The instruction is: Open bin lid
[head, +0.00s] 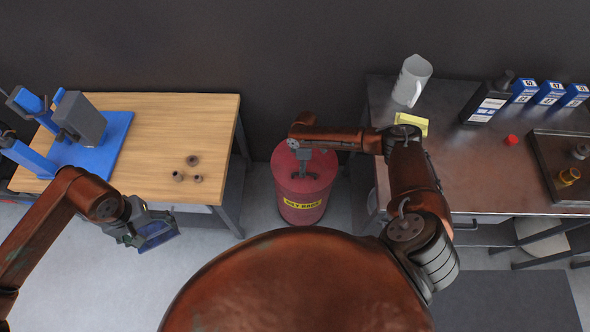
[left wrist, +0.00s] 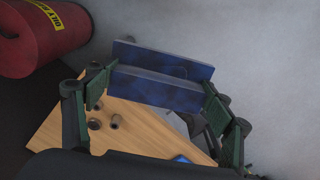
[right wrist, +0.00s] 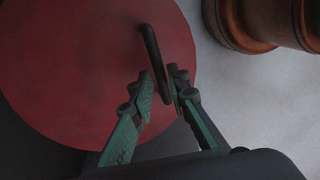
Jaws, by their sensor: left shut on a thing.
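The red bin (head: 303,200) with a yellow label stands on the floor between the two benches. Its round red lid (right wrist: 90,70) lies flat on it and carries a dark loop handle (right wrist: 157,65). My right gripper (head: 304,173) is over the lid in the head view. In the right wrist view its fingertips (right wrist: 162,90) are on either side of the handle; whether they press on it is unclear. My left gripper (head: 150,232) is shut on a blue flat-sided thing (left wrist: 160,85), held past the wooden bench's front edge. The bin also shows in the left wrist view (left wrist: 35,35).
The wooden bench (head: 200,115) at left bears a blue stand (head: 100,140) and several small round parts. The metal bench (head: 450,165) at right bears a jug (head: 411,80), bottle, blue boxes and a tray. Floor in front of the wooden bench is clear.

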